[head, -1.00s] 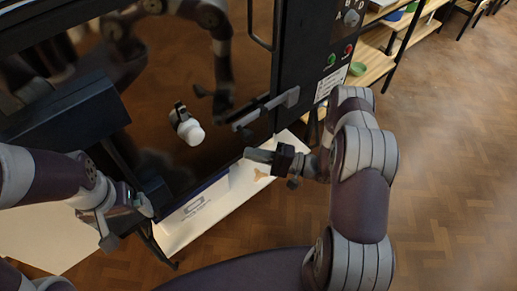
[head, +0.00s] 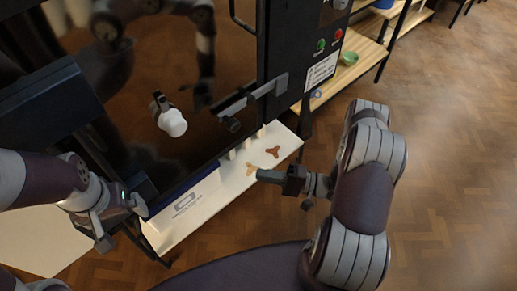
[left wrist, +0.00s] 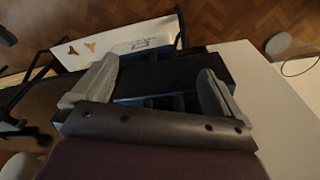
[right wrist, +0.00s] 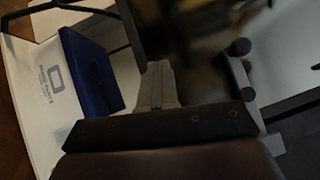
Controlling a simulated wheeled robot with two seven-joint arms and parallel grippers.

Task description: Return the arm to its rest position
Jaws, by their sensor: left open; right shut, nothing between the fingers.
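My right arm comes in from the right of the head view. My right gripper (head: 264,176) is shut and empty, in front of the dark kiln-like cabinet (head: 215,140) and over the white shelf at its foot. In the right wrist view its fingers (right wrist: 158,82) are together with nothing between them. My left gripper (head: 122,223) is open and empty at the lower left, beside the cabinet's front corner. In the left wrist view its two fingers (left wrist: 155,88) stand wide apart over a dark box-like part, with a pale surface to the right.
The cabinet front carries a bar handle (head: 253,97) and a white knob-like piece (head: 172,122). The white shelf (head: 215,212) holds two small three-armed pieces, one red-brown (head: 273,152), one tan (head: 250,168). A wooden rack (head: 350,68) stands behind. The floor at right is clear.

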